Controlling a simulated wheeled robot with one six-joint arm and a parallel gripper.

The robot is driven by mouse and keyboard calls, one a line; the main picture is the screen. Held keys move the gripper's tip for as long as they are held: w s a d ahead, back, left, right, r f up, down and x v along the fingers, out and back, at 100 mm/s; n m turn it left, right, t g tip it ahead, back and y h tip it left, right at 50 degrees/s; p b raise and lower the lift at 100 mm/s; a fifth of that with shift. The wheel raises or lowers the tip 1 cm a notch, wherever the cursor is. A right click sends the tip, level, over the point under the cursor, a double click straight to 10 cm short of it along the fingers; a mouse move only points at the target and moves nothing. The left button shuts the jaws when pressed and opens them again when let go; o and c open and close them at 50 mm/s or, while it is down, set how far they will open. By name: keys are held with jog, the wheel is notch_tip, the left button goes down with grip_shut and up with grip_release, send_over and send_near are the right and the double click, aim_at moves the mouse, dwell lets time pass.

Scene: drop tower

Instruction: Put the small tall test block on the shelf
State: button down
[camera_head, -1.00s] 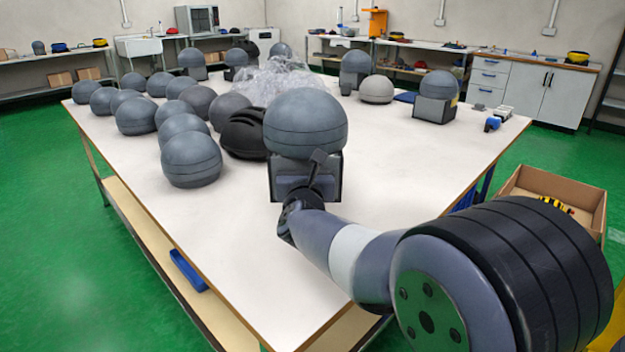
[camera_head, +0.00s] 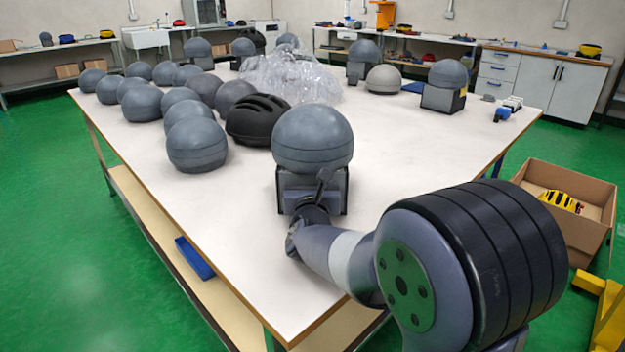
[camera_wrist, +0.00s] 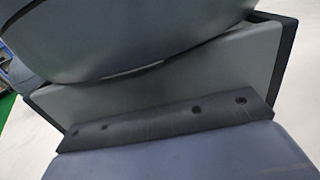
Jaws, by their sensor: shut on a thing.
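A grey domed test block (camera_head: 312,138) with a dark squarish base stands upright over the near part of the white table. My gripper (camera_head: 316,198) is shut on its base from the near side; the fingertips are mostly hidden. In the wrist view the block's grey base face (camera_wrist: 190,85) fills the picture under the dome, with a dark bar of my gripper against it. I cannot tell whether the block touches the table. A tan lower shelf (camera_head: 150,225) runs under the table; other shelves stand along the back wall.
A black helmet (camera_head: 258,120) and several grey domes (camera_head: 196,146) crowd the table's left side. Clear plastic wrap (camera_head: 290,75) lies behind. Another domed block (camera_head: 443,88) stands at right. An open carton (camera_head: 560,225) is on the floor. The table's right middle is clear.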

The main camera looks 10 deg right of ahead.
jog(key=c, duration=1.8)
grip_release()
jog(key=shift+f, duration=0.1)
jog(key=o, duration=0.3)
jog(key=shift+o, duration=0.2)
